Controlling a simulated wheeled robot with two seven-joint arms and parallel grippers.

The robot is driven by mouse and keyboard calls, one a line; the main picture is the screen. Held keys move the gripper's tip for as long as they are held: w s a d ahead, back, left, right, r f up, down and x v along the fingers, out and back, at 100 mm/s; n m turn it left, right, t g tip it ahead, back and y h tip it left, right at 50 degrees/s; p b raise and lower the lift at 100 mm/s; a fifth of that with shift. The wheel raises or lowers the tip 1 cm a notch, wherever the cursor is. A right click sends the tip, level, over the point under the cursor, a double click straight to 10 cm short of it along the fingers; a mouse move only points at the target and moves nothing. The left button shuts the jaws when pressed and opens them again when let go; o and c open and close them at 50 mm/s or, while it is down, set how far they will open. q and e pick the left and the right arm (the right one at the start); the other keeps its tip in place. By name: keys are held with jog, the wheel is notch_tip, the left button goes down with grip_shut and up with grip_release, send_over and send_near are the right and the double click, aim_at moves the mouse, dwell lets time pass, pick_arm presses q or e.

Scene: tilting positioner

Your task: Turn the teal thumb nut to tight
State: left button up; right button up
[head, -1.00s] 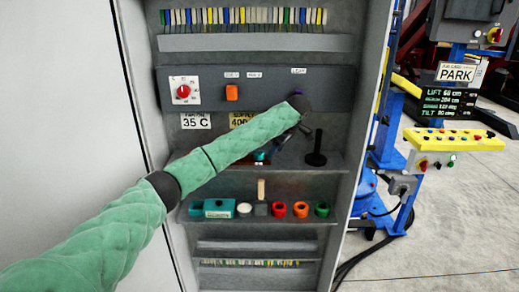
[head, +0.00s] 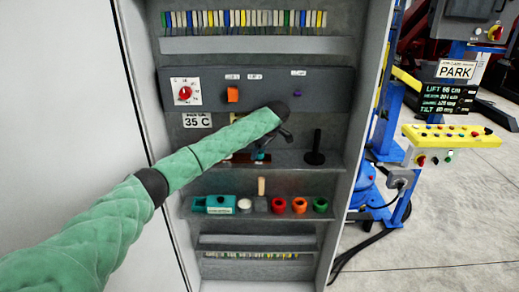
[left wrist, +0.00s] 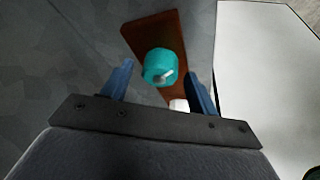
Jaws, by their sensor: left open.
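The teal thumb nut (left wrist: 160,66) shows in the left wrist view as a ribbed round cap with a pale mark on its face. It sits on a reddish-brown plate (left wrist: 143,31). My left gripper (left wrist: 159,70) is open, with one blue finger on each side of the nut in that view. I cannot tell how far the fingertips are from it in depth. In the head view my left gripper (head: 270,145) points down at the cabinet's middle shelf, and its arm hides most of the plate. My right gripper is not in view.
A black post (head: 316,150) stands on the shelf right of my gripper. The panel above holds a red dial (head: 184,92), an orange switch (head: 232,95) and a purple button (head: 297,91). Several coloured parts line the lower shelf (head: 250,217). The cabinet side wall (head: 362,110) bounds the right.

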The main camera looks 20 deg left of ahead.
pick_arm(q)
jog(key=shift+w+f, duration=0.1)
jog(key=shift+c, duration=0.2)
jog(key=c, duration=0.9)
jog(key=shift+c, duration=0.2)
